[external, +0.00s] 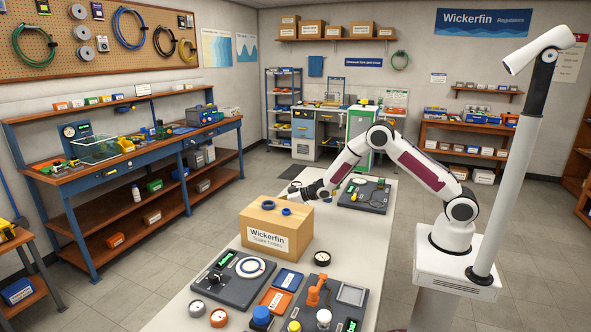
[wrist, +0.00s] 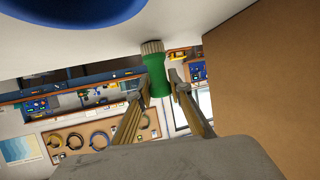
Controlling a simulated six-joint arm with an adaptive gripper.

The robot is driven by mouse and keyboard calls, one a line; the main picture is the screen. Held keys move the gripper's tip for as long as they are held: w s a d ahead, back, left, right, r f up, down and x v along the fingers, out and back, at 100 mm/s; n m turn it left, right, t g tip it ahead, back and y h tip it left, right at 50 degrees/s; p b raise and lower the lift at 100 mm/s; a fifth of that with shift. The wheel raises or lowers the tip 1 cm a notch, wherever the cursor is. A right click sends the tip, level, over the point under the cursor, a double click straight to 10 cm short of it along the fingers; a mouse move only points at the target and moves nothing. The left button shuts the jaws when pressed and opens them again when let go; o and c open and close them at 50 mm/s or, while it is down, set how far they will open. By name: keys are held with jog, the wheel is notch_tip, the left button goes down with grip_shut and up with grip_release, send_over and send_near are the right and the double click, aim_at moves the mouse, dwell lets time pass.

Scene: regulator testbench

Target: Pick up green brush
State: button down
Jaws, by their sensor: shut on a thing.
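The green brush (wrist: 156,72) shows in the wrist view as a green handle with a pale, ridged end, between the two fingers. My gripper (wrist: 157,90) is shut on it. The brush's pale end is close to a white surface at the top of the wrist view. In the external view my gripper (external: 296,190) is low at the far side of the cardboard box (external: 277,233), just above the white table (external: 345,230). I cannot make out the brush in that view.
The box also fills the right of the wrist view (wrist: 275,85), close beside the fingers. A dark test panel (external: 366,195) is right of my gripper; several devices crowd the table's near end.

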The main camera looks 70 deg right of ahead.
jog(key=shift+r, duration=4.95)
